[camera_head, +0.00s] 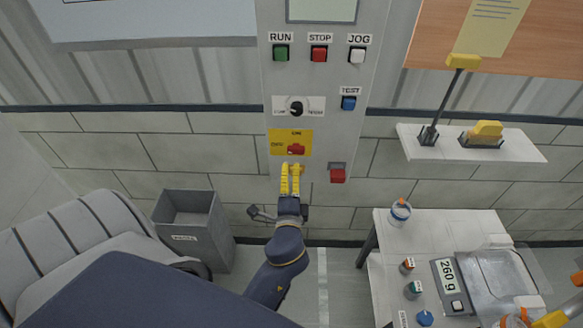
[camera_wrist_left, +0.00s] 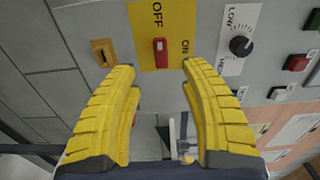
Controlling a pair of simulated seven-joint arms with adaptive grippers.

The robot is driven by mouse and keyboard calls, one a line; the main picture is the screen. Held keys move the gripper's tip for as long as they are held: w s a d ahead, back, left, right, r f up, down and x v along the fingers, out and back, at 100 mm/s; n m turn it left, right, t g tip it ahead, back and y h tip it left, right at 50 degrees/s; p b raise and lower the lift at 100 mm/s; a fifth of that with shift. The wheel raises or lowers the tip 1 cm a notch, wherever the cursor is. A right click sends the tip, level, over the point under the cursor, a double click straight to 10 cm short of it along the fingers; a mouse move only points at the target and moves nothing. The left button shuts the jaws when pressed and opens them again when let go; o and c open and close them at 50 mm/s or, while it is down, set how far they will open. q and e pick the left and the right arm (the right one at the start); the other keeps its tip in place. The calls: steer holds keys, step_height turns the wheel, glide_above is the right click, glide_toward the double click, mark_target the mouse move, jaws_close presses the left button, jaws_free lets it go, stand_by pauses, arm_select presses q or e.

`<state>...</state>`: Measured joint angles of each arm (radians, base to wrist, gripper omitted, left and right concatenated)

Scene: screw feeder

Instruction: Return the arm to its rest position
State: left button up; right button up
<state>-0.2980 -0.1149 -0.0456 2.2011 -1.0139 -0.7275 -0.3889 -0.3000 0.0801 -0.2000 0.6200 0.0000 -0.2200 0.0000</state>
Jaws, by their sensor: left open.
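My left gripper (camera_head: 290,180) is open and empty, its yellow fingers in front of the grey control panel, just below the yellow switch plate (camera_head: 277,137). In the left wrist view, the two fingers (camera_wrist_left: 160,105) stand apart with nothing between them. The red switch handle (camera_wrist_left: 161,52) is beyond the fingertips and looks in line with the OFF label. The plate's ON label is at its side. My left arm (camera_head: 283,258) reaches up from the bottom. Yellow parts that look like my right gripper (camera_head: 551,319) show at the bottom right corner, mostly cut off.
The panel carries green RUN (camera_head: 281,52), red STOP (camera_head: 319,54) and white JOG (camera_head: 357,55) buttons, plus a black knob (camera_head: 296,108). A chair (camera_head: 125,240) and grey bin (camera_head: 190,235) stand left. A white table (camera_head: 440,225) with a scale and a shelf (camera_head: 480,150) are right.

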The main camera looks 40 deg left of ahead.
arm_select(q)
steer(key=shift+s+d, duration=0.2)
steer(key=shift+s, duration=0.15)
stand_by(0.3)
